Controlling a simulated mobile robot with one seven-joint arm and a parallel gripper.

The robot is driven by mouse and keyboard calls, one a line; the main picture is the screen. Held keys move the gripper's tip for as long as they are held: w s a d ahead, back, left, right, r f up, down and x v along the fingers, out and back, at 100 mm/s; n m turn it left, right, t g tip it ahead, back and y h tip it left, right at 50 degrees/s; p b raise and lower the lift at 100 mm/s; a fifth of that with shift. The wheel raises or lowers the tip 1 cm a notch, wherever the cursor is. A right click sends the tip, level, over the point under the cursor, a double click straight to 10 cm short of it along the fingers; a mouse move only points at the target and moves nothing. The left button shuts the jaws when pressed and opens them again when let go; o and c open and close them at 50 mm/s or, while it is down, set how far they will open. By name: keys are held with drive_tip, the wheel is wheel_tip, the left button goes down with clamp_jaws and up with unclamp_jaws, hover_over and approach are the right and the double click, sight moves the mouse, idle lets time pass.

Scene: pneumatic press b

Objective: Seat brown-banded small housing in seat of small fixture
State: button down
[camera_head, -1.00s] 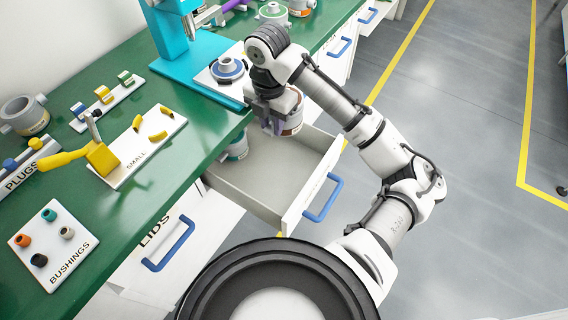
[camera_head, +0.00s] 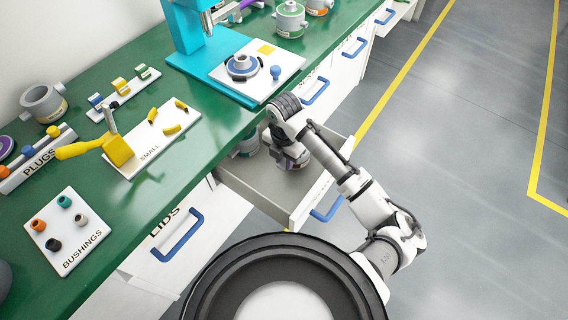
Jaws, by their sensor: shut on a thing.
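My gripper (camera_head: 282,152) is at the drawer beside the bench, shut on a grey housing (camera_head: 298,157). The housing is partly hidden by my gripper and wrist, and its band is hard to make out now; a brown band showed on it earlier. I cannot tell whether it touches the drawer floor. The small fixture (camera_head: 150,152) is a white plate marked SMALL on the green bench, left of my gripper. It has yellow seat blocks (camera_head: 172,129) and a yellow toggle clamp (camera_head: 118,150) with its handle pointing left. No housing sits on the fixture.
Another grey housing (camera_head: 247,145) is in the open drawer (camera_head: 262,184), near the bench. The teal press (camera_head: 200,50) and a white plate with a blue-ringed part (camera_head: 243,66) stand behind. A bushings plate (camera_head: 70,232) and plug rack (camera_head: 42,160) lie left.

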drive_tip(key=shift+f+p, duration=0.35)
drive_tip(key=shift+f, duration=1.25)
drive_tip(key=shift+f, duration=0.2)
drive_tip(key=c, duration=1.2)
unclamp_jaws()
drive_tip(key=shift+o, duration=0.2)
wheel_tip(320, 180, up, 14)
drive_tip(key=b, duration=0.2)
drive_tip(key=shift+b, duration=0.4)
drive_tip(key=shift+f, duration=0.1)
